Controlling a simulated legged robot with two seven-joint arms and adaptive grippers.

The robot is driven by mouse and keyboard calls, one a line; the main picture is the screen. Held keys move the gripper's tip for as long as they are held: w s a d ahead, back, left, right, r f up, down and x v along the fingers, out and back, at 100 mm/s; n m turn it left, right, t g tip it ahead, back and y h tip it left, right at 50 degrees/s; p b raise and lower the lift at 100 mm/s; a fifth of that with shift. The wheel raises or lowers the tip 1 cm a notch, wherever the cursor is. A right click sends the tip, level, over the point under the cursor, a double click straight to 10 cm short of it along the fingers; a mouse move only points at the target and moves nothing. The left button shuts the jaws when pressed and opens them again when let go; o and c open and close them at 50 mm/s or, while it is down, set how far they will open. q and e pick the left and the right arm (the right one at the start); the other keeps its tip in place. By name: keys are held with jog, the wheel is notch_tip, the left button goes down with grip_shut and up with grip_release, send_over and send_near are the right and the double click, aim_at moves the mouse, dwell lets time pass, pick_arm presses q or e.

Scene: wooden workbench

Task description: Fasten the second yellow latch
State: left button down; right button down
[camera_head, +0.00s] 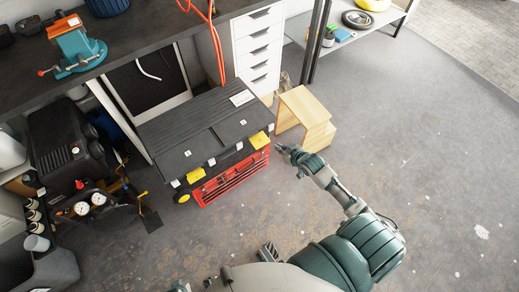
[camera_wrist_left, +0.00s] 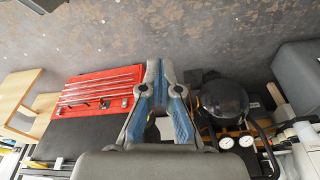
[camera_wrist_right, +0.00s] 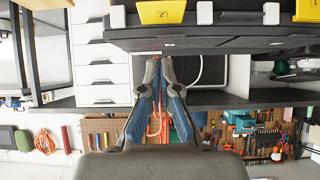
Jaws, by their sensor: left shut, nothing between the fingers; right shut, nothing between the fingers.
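The toolbox (camera_head: 205,125) has a dark lid and a red front (camera_head: 232,178). A yellow latch (camera_head: 259,140) sits at the right of its front edge, another yellow latch (camera_head: 195,175) at the left. The right wrist view shows two yellow latches (camera_wrist_right: 160,12) (camera_wrist_right: 309,10), upside down at the top. I cannot tell whether either is fastened. My right gripper (camera_head: 282,149) is shut and empty, just right of the right latch and apart from it in the picture. My left gripper (camera_wrist_left: 161,65) is shut and empty; the red front (camera_wrist_left: 98,92) shows left of it.
A wooden step stool (camera_head: 306,118) stands right of the toolbox, by white drawers (camera_head: 260,48). A black compressor with gauges (camera_head: 92,202) stands to the left. A blue vise (camera_head: 76,48) sits on the workbench above. The floor (camera_head: 430,170) at the right is mostly clear.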

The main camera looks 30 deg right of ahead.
aim_at(262, 143)
jog(key=shift+d+f, duration=0.1)
